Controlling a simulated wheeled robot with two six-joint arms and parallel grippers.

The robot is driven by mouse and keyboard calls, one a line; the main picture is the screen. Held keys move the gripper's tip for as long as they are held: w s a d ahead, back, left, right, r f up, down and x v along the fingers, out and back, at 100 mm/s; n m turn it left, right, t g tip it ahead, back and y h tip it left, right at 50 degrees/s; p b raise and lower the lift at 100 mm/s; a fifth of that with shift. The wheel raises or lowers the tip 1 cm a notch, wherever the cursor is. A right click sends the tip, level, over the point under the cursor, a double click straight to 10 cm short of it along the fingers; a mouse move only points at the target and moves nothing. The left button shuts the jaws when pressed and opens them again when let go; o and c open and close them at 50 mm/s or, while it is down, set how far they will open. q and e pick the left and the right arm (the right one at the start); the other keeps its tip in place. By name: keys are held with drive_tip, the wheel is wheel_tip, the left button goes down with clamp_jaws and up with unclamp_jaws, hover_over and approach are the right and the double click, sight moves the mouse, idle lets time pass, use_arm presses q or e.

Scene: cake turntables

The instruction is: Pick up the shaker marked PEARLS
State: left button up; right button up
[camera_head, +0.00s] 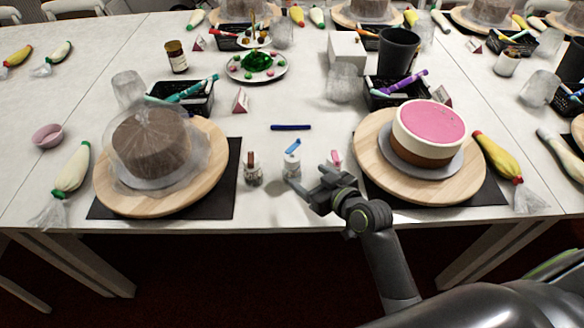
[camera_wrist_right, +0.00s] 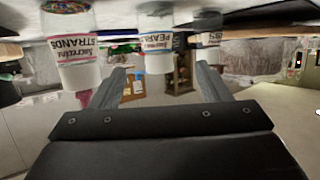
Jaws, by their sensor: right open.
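The shaker marked PEARLS (camera_wrist_right: 157,58) shows in the right wrist view, beyond and roughly between my fingertips. A third shaker (camera_head: 252,172) stands at the left. My left gripper is out of view.
A wrapped brown cake stands on the left wooden turntable (camera_head: 205,185), a pink-topped cake on the right one (camera_head: 375,170). A blue pen (camera_head: 291,127) lies behind the shakers. Black baskets (camera_head: 203,103) and a dark cup (camera_head: 397,52) stand farther back. The table's front edge is close.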

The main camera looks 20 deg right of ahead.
sight(297, 169)
drive_tip(key=x, duration=0.6)
drive_tip(key=shift+r+p+x, duration=0.15)
drive_tip(key=shift+p+x, duration=0.1)
drive_tip(key=shift+x, duration=1.05)
drive_tip(key=shift+r+p+x, duration=0.2)
drive_tip(key=shift+p+x, duration=0.05)
drive_tip(key=shift+x, duration=1.1)
drive_tip(key=shift+w+d, duration=0.1)
drive_tip(key=shift+w, duration=0.05)
drive_tip(key=shift+c, duration=0.3)
